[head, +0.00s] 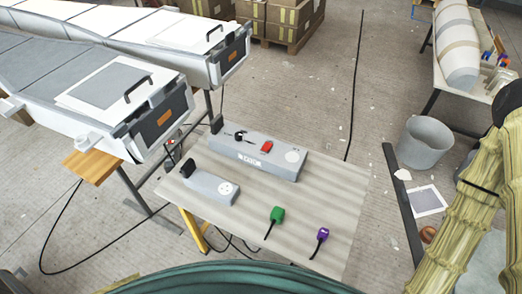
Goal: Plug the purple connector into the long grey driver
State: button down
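The purple connector (323,234) lies near the front right of a light grey table (325,190), with a short dark cable trailing from it. The long grey driver (230,150) lies towards the back of the same table. It has a red switch, a black part on its top and a pale round socket face near its right end. No plug shows in that socket. The purple connector is apart from the driver, in front of it and to the right. My gripper is not in view; only my yellowish sleeved arm shows at the right edge.
A shorter grey driver (210,187) with a round socket and a green connector (277,214) share the table. Long white moulds (60,60) stand at left. A grey bin (425,143) stands right. Cables lie on the floor.

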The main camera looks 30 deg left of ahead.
aim_at(284, 160)
jog(key=z, duration=1.4)
jog(key=k, duration=1.3)
jog(key=u, duration=1.85)
